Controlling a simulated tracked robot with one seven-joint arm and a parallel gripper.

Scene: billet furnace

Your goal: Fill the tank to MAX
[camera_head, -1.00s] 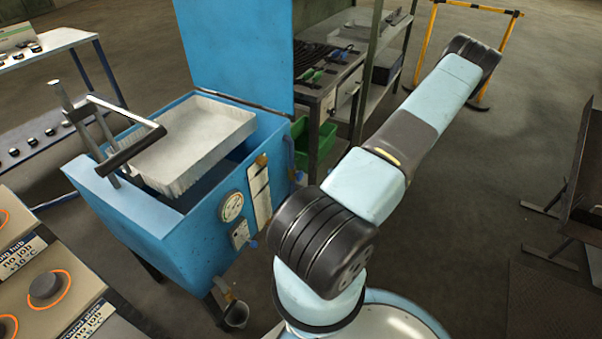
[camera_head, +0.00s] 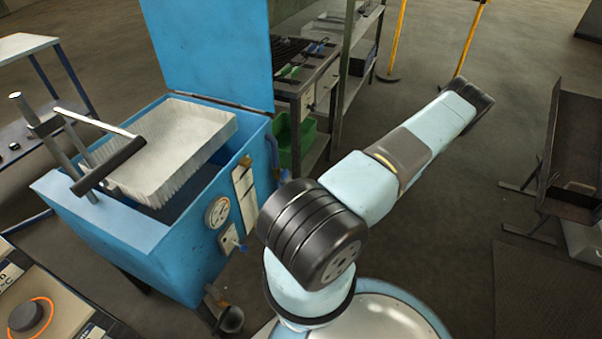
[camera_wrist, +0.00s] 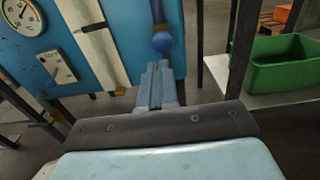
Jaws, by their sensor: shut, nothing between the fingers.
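The blue tank (camera_head: 150,245) stands at the left in the head view, its lid (camera_head: 205,50) raised. A pale basket (camera_head: 180,150) sits in its top opening. Its front carries a round dial (camera_head: 218,212), a switch plate (camera_head: 230,237) and a pale upright level strip (camera_head: 244,188), whose level I cannot read. In the wrist view the dial (camera_wrist: 22,14) and strip (camera_wrist: 95,30) are at upper left. A blue knob (camera_wrist: 162,42) on a pipe is just beyond my gripper (camera_wrist: 160,70). My gripper is shut and empty; I cannot tell whether it touches the knob. The head view hides it.
A bench (camera_head: 300,75) and green bin (camera_head: 295,143) stand right of the tank; the bin (camera_wrist: 280,65) also shows in the wrist view. A panel with an orange-ringed knob (camera_head: 27,315) is at lower left. A dark rack (camera_head: 590,150) stands right.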

